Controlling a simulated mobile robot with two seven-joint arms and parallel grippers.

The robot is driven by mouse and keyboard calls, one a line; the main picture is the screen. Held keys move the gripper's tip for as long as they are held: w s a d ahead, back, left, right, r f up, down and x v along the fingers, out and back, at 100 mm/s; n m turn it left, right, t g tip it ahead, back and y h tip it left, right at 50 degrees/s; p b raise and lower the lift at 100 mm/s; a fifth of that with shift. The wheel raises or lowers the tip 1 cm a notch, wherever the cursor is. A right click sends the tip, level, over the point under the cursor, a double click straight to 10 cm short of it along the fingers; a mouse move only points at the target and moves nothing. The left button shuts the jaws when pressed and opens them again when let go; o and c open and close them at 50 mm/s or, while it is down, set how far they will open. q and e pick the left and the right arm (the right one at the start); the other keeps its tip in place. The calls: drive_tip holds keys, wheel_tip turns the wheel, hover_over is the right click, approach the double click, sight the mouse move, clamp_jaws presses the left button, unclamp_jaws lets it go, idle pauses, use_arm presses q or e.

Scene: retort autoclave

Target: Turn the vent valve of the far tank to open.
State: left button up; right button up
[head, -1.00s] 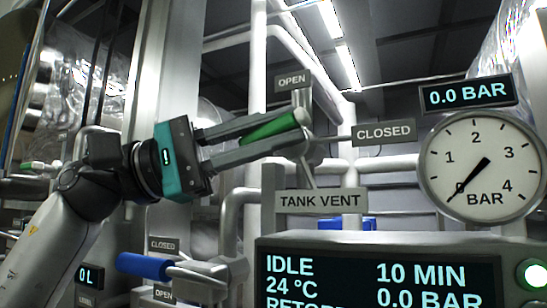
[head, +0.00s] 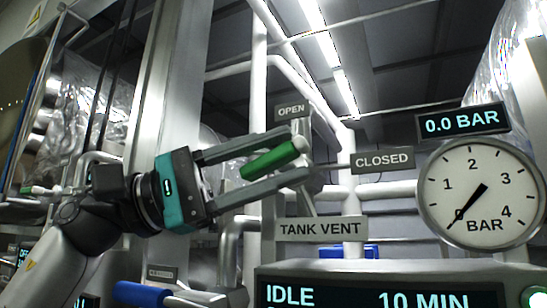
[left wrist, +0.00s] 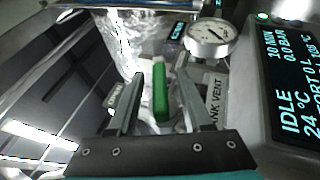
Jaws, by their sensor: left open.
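The vent valve's green handle (head: 270,160) slants from lower left to a pale end at upper right, beside the OPEN plate (head: 291,111) and left of the CLOSED plate (head: 381,160). The TANK VENT plate (head: 320,229) is below. My left gripper (head: 298,153) is open, one finger above the handle and one below, with gaps showing. In the left wrist view the green handle (left wrist: 160,94) lies between the open fingers (left wrist: 162,76). I cannot tell exactly which plate the valve points to. My right gripper is not in view.
A round gauge (head: 480,194) reads about 0 BAR, under a 0.0 BAR display (head: 464,121). A control panel (head: 390,272) fills the lower right. A blue handle (head: 142,293) sits at lower left, below my left arm. Pipes run behind the valve.

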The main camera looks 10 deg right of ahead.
use_arm(q)
drive_tip(key=b+v, duration=0.4)
drive_tip(key=v, duration=1)
drive_tip(key=shift+d, duration=0.1)
drive_tip(key=shift+w+a+f, duration=0.1)
drive_tip(key=shift+a+f, duration=0.15)
drive_tip(key=shift+a, duration=0.4)
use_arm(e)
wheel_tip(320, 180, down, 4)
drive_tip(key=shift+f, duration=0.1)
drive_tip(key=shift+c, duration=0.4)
